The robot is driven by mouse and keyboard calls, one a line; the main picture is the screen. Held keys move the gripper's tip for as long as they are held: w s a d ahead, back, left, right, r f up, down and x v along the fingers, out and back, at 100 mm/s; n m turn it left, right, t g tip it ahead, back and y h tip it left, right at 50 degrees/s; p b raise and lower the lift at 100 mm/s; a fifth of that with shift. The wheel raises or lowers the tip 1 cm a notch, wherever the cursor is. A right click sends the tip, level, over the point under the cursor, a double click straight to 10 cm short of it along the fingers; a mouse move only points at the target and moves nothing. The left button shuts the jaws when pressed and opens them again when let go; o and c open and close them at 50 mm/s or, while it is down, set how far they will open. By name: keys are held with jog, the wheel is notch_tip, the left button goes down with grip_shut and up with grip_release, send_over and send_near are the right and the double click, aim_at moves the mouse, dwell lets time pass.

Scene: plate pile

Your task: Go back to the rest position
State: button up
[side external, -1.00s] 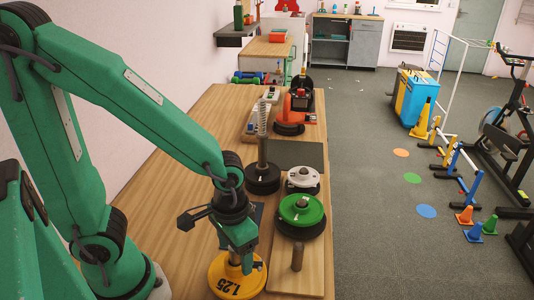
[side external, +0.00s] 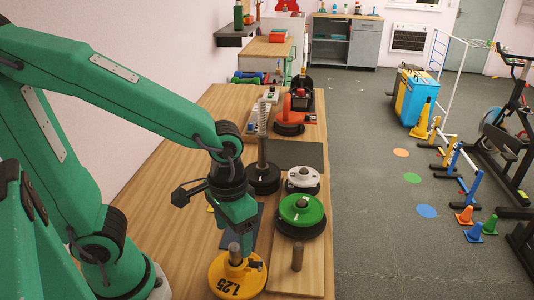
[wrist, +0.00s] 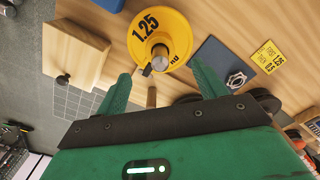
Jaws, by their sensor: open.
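My gripper (side external: 238,226) hangs above the yellow plate marked 1.25 (side external: 238,285), tilted over it and apart from it. The plate lies flat with a grey peg (side external: 235,252) standing up through its middle. In the wrist view my gripper (wrist: 158,82) is open, with nothing between its two green fingers. The yellow plate (wrist: 172,28) shows beyond the fingertips there.
A wooden board with a bare peg (side external: 297,257) and a green plate (side external: 301,207) on dark plates is to the right. A white plate (side external: 303,176) and a dark plate with a spring post (side external: 263,180) stand behind. A blue-grey pad (wrist: 220,62) and a yellow card (wrist: 269,56) lie nearby.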

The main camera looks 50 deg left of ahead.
jog(key=shift+r, duration=0.1)
jog(key=shift+w+a+r, duration=0.1)
jog(key=shift+a+r, duration=0.1)
jog(key=shift+a, duration=0.05)
jog(key=a+r+t, duration=0.5)
jog(key=a+r, duration=0.3)
jog(key=r, duration=0.1)
jog(key=shift+w+a+r+t, duration=0.15)
jog(key=shift+a+r+t, duration=0.15)
jog(key=shift+a, duration=0.05)
